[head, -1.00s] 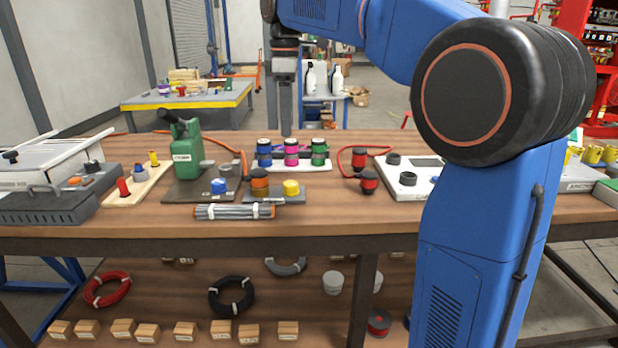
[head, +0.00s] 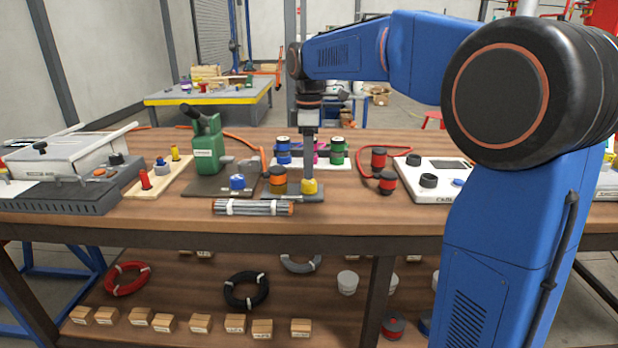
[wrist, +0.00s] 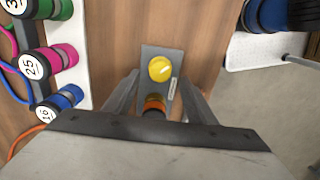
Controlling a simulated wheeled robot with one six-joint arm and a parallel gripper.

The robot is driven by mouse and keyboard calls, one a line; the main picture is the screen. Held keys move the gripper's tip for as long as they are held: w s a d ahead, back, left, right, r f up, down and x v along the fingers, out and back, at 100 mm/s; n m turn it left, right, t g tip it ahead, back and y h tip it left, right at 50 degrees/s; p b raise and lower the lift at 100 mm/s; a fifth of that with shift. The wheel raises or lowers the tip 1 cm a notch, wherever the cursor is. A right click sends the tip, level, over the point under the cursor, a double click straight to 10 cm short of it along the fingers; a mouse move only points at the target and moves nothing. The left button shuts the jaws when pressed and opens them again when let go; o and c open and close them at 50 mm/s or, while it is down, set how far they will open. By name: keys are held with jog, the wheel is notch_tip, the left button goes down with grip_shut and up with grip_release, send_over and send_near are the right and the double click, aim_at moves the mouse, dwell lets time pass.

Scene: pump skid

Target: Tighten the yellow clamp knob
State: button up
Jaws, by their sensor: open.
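The yellow clamp knob (head: 310,188) stands at the right end of a dark grey base plate (head: 296,199) near the front of the bench. It also shows in the wrist view (wrist: 160,69), near the picture centre, on the grey plate (wrist: 152,52). My gripper (head: 309,172) points down over the yellow knob in the head view. In the wrist view my gripper (wrist: 160,88) is open and empty, one finger on each side of the plate. I cannot tell the exact height of the fingertips above the knob.
An orange and black knob (head: 278,180) stands just left of the yellow one. A bundle of grey rods (head: 253,207) lies in front. Numbered coloured spools (head: 283,150) stand behind.

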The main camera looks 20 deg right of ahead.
aim_at(309, 181)
jog(key=shift+f, duration=2.35)
jog(key=c, duration=1)
